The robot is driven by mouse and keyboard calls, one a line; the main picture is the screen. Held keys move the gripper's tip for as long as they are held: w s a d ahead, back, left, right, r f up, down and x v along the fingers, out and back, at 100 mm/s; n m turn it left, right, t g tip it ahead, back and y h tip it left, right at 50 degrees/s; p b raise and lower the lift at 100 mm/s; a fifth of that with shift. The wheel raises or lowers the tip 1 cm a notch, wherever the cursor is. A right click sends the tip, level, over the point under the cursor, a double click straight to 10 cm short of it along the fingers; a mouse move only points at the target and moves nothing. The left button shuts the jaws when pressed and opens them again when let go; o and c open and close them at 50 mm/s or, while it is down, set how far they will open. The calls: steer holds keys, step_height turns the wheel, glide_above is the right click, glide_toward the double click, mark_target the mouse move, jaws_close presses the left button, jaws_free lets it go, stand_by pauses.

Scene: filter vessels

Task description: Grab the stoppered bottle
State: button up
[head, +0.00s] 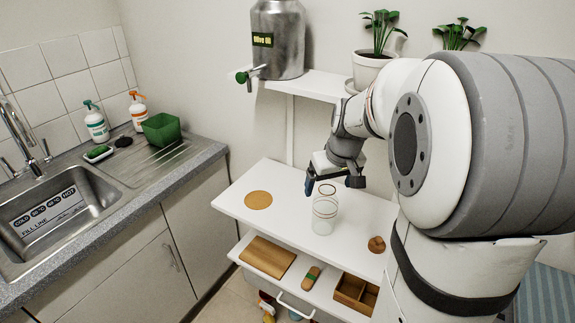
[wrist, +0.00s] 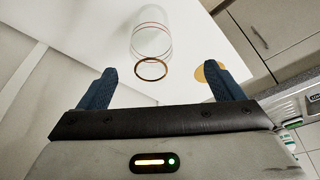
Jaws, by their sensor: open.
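A clear glass vessel (head: 325,216) stands upright on the white table, with a brown ring at its top and thin lines around its wall. I cannot make out a stopper in it. In the wrist view the vessel (wrist: 152,40) lies ahead of the gap between the fingers, its brown ring nearest me. My gripper (head: 333,185) is open and empty, close above the vessel's top. Its two blue fingers (wrist: 160,88) stand wide apart in the wrist view, and neither visibly touches the glass.
The white table (head: 285,205) also bears a flat cork disc (head: 258,199) and a small brown round piece (head: 376,244). Below is an open drawer (head: 290,290) with a wooden board (head: 267,257). A shelf above holds a metal dispenser (head: 278,40) and a potted plant (head: 372,65).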

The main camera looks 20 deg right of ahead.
mark_target(325, 195)
steer(key=shift+w+d+f, duration=0.15)
steer(key=shift+w+d, duration=0.8)
steer(key=shift+w, duration=0.1)
steer(key=shift+w+d+f, duration=0.1)
steer(key=shift+w+f, duration=0.1)
steer(key=x, duration=0.2)
steer(key=p+x, duration=0.1)
steer(key=x, duration=0.2)
steer(key=a+p+x, duration=0.1)
steer(key=x, duration=0.1)
steer(key=shift+f, duration=0.2)
steer(key=shift+c, duration=0.5)
steer(key=c, duration=1.7)
